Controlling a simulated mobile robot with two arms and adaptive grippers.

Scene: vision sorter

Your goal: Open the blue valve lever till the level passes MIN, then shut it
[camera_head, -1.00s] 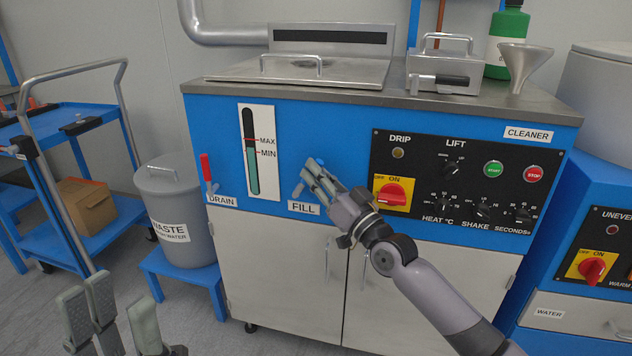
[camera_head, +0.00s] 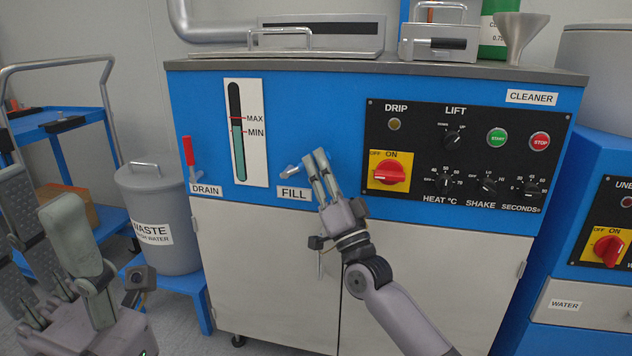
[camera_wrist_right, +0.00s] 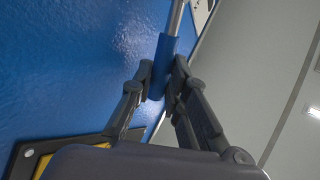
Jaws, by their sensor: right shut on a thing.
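The blue valve lever (camera_wrist_right: 160,68) lies between my right fingers in the right wrist view, with a grey stem beyond it. In the head view my right gripper (camera_head: 318,160) is shut on it, just right of the silver valve end (camera_head: 291,171) above the FILL label. The fingers mostly hide the handle there, so its exact angle is unclear. The level gauge (camera_head: 246,150) shows a green column whose top is slightly above the MIN mark and below MAX. My left gripper (camera_head: 48,220) is open and empty at the lower left, away from the machine.
A red DRAIN lever (camera_head: 188,152) stands upright left of the gauge. The control panel (camera_head: 470,190) with its red ON/OFF switch (camera_head: 389,174) is right of my right gripper. A grey waste bin (camera_head: 160,205) and blue cart (camera_head: 60,125) stand at the left.

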